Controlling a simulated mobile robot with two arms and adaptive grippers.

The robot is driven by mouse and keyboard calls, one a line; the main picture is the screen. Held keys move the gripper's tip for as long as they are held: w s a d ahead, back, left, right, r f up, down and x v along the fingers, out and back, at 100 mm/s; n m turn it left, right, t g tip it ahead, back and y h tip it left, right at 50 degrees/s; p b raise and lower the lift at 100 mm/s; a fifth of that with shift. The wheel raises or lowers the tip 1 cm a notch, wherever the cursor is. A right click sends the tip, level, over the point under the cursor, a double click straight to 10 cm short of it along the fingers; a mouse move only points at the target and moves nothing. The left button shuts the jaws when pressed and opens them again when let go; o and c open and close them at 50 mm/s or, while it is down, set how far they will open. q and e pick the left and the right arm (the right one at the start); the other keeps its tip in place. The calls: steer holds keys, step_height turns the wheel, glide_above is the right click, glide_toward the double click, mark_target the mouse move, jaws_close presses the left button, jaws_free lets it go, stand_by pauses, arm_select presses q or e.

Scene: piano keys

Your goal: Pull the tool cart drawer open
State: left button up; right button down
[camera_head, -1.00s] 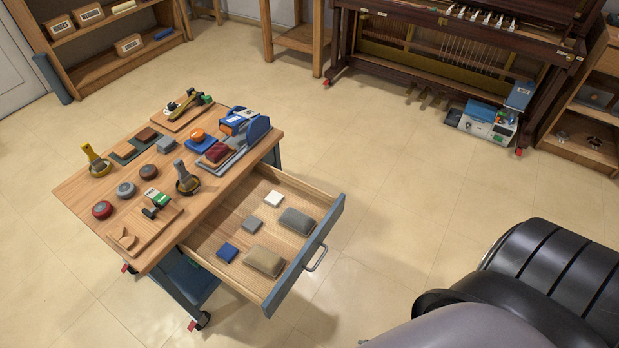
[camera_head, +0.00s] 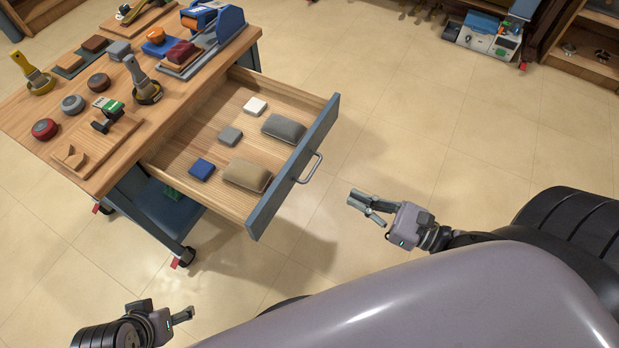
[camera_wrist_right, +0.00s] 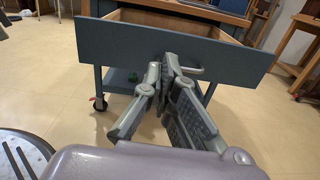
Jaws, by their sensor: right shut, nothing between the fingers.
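The tool cart (camera_head: 125,172) stands at the left with its drawer (camera_head: 180,160) pulled well out. The blue-grey drawer front (camera_head: 262,205) carries a silver bar handle (camera_head: 317,168). The drawer front also shows in the right wrist view (camera_wrist_right: 110,45), with the handle (camera_wrist_right: 192,71) partly behind the fingers. My right gripper (camera_head: 364,203) is shut and empty, in front of the handle and apart from it in the head view. It also shows in the right wrist view (camera_wrist_right: 164,66). My left gripper (camera_head: 186,315) is at the lower left, away from the cart; its fingers are unclear.
Two cushion-like pads (camera_head: 283,129) and several small blocks lie in the drawer. Tools and discs stand on the cart top (camera_head: 95,175). A piano-like cabinet (camera_head: 535,20) is at the back right. The tiled floor (camera_head: 450,130) right of the drawer is clear.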

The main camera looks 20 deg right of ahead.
glide_toward(290, 170)
steer(key=shift+n, duration=0.4)
steer(key=x, duration=0.7)
steer(key=shift+a, duration=0.1)
steer(key=x, duration=0.4)
steer(key=shift+w+a, duration=0.15)
steer(key=shift+w, duration=0.05)
